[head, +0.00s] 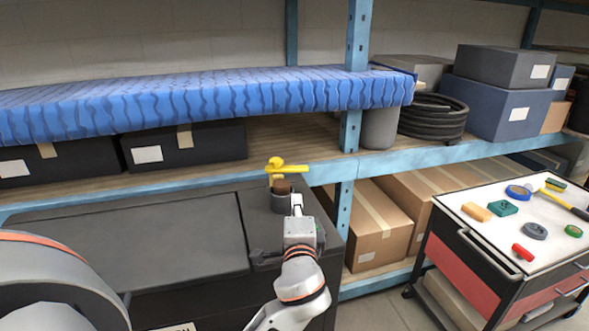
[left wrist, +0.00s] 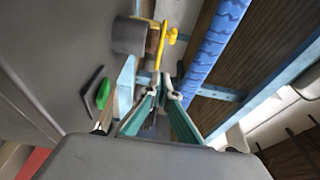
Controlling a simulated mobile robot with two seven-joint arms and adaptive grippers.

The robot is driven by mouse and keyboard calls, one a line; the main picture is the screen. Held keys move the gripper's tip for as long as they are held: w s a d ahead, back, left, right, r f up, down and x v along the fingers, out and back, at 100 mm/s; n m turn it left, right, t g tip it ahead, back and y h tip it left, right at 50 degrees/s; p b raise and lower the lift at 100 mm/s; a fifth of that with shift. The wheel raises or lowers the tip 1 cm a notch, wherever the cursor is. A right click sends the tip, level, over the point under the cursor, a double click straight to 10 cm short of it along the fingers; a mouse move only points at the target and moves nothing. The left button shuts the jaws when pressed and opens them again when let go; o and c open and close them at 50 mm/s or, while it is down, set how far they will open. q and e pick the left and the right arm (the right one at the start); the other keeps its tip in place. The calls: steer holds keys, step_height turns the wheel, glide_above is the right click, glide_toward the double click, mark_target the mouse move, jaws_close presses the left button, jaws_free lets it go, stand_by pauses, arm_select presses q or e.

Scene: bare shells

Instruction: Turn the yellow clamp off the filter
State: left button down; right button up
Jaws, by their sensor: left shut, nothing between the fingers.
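The yellow clamp (head: 278,167) sits on top at the back of the dark grey cabinet, its handle pointing right. Under it is a short brown piece (head: 282,187) above a dark grey cylinder (head: 279,204); I take these for the filter, but cannot tell exactly. In the left wrist view the clamp (left wrist: 161,42) is a yellow bar beside the grey cylinder (left wrist: 130,36). My left gripper (head: 297,203) is just right of and below the clamp, apart from it, with its fingertips together and empty in the wrist view (left wrist: 168,86). My right gripper is not seen.
A blue wavy mat (head: 210,98) overhangs the shelf behind. A blue shelf post (head: 347,180) stands close to the right of the clamp. A cart (head: 500,228) with small tools is at the right. The cabinet's flat top (head: 170,235) is clear to the left.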

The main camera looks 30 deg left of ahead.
arm_select(q)
steer(key=shift+w+a+r, duration=0.1)
steer(key=shift+w+a, duration=0.1)
steer(key=shift+w, duration=0.2)
steer(key=p, duration=0.2)
glide_toward(295, 169)
steer(key=x, duration=0.5)
steer(key=shift+x, duration=0.75)
steer(key=shift+w+a, duration=0.1)
steer(key=shift+a, duration=0.05)
